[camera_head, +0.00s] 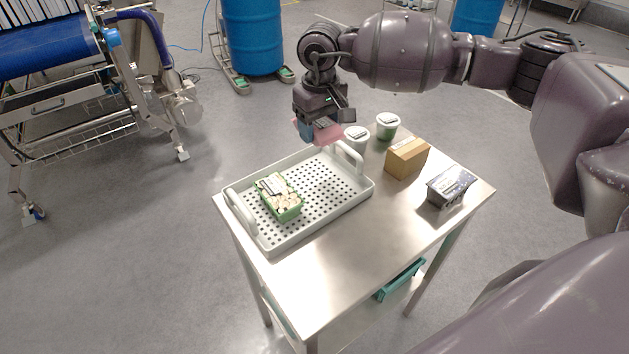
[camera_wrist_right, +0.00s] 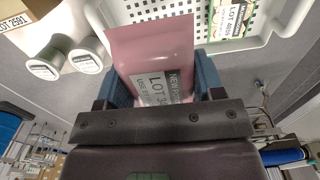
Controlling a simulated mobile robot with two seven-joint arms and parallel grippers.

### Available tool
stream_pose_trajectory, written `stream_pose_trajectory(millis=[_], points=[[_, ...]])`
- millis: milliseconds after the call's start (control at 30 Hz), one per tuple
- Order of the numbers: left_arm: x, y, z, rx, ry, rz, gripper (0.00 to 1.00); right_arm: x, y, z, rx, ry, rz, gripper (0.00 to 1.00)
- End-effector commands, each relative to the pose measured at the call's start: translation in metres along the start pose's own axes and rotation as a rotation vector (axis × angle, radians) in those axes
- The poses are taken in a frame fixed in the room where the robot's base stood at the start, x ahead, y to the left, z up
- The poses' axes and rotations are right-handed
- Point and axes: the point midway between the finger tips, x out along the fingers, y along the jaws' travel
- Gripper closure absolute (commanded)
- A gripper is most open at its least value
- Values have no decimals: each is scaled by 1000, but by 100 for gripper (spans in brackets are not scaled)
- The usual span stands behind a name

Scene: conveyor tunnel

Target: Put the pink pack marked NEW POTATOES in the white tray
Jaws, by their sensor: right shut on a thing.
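The pink pack (camera_wrist_right: 150,50) is in my right gripper (camera_wrist_right: 165,85). In the right wrist view its white label shows part of "NEW" and "LOT". In the head view the pink pack (camera_head: 326,134) hangs under my right gripper (camera_head: 318,128), near the tray's far edge and apparently above it. My right gripper is shut on the pack. The white tray (camera_head: 310,228) lies on the table with a perforated floor and raised handles. A green pack with a label (camera_head: 281,196) lies in its left part. The rest of its floor is bare. My left gripper is not in view.
Two white-lidded tubs, one (camera_head: 356,138) and another (camera_head: 387,125), stand behind the tray's right end. A brown box (camera_head: 407,158) and a dark pack (camera_head: 451,187) stand on the right of the steel table (camera_head: 330,262). The table's front is clear.

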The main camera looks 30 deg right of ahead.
Motion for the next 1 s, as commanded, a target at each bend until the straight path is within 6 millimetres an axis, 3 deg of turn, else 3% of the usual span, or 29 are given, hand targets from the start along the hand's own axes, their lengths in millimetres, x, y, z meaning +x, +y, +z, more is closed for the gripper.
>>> stream_pose_trajectory(millis=[300,733,1000], points=[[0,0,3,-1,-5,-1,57,68,0,0,1,-2,0,74],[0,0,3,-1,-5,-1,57,104,0,0,2,0,-1,74],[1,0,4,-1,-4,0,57,145,0,0,2,-2,0,74]])
